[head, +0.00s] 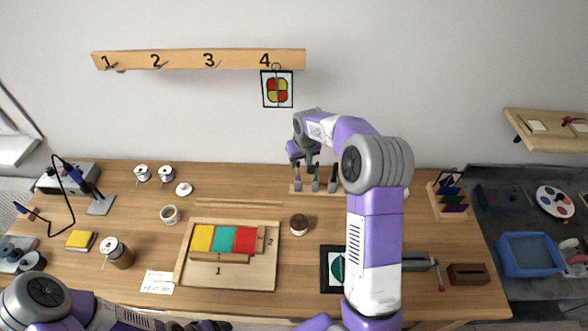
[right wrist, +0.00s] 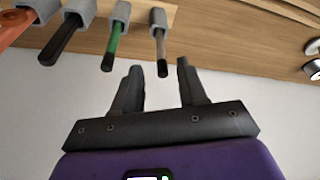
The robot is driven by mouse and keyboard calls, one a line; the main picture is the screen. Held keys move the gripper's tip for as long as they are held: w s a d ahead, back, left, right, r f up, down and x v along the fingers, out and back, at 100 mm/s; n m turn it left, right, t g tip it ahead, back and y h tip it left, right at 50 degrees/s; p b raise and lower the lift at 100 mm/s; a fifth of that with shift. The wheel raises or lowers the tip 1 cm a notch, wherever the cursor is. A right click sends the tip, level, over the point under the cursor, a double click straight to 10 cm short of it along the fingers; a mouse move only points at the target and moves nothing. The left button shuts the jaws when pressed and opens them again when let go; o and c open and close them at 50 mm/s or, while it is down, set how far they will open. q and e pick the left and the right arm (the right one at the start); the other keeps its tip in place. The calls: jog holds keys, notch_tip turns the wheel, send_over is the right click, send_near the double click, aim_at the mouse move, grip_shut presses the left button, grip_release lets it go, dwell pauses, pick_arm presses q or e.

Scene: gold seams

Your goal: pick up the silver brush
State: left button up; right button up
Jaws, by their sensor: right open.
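The silver brush (right wrist: 161,50) has a thin grey handle and sits in a grey clip on a wooden rack, at the top of the right wrist view. In the picture, its handle end lies between the two fingertips of my right gripper (right wrist: 158,68), which is open and holds nothing. I cannot tell how deep the handle reaches between the fingers. In the head view my right gripper (head: 302,158) is over the rack (head: 322,190) at the back of the table. My left gripper (head: 195,325) is partly cut off at the bottom edge, its jaws unclear.
A green-handled tool (right wrist: 112,46) and a black-handled one (right wrist: 62,40) hang in clips beside the brush. A wooden tray (head: 232,282) with coloured tiles and a brown jar (head: 299,224) stand nearer. The wall is close behind the rack.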

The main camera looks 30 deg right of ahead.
aim_at(298, 168)
jog(key=x, duration=0.4)
jog(key=shift+f, duration=0.4)
jog(key=shift+w+f, duration=0.25)
jog(key=shift+f, duration=0.15)
grip_shut()
